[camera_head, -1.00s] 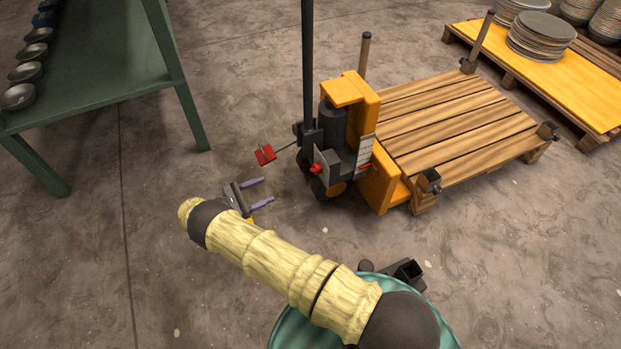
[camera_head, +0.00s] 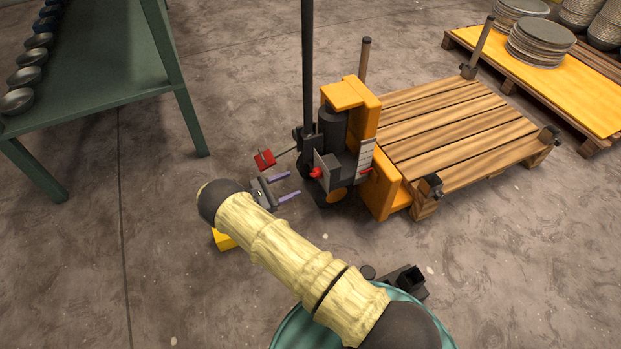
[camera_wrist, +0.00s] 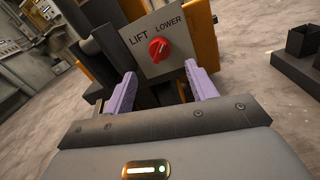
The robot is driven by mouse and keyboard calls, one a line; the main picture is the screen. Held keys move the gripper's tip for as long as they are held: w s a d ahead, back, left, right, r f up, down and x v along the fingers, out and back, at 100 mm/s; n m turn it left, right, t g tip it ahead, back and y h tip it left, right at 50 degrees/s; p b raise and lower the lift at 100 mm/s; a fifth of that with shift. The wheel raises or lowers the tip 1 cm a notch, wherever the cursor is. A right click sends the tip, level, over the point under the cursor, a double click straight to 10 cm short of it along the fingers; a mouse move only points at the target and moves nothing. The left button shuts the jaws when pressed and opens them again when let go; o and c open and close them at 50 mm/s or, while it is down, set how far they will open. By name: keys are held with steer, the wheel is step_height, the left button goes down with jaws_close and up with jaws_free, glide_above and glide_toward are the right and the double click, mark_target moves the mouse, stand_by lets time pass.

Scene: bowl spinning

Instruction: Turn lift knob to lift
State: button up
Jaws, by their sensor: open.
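The lift knob is a red knob (camera_wrist: 158,48) on a grey panel (camera_wrist: 143,62) marked LIFT and LOWER. In the wrist view it lies ahead of and between my open purple fingers, apart from them. In the head view the knob (camera_head: 316,173) shows on the side of the yellow and black pallet jack (camera_head: 345,93). My gripper (camera_head: 293,187) is open and empty, just left of and a little below the knob, with its fingers pointing towards it. The gripper also fills the lower wrist view (camera_wrist: 160,88).
A red pedal (camera_head: 264,159) sticks out left of the jack, close to my gripper. A dark mast (camera_head: 308,65) rises above the jack. A wooden pallet (camera_head: 450,125) lies to the right. A green table (camera_head: 105,75) with bowls stands at left. Open floor lies between.

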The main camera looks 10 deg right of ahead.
mark_target(311, 176)
steer(key=b+x, duration=0.2)
steer(key=x, duration=0.6)
steer(key=shift+w+d, duration=0.1)
steer(key=shift+d, duration=0.1)
steer(key=c, duration=1)
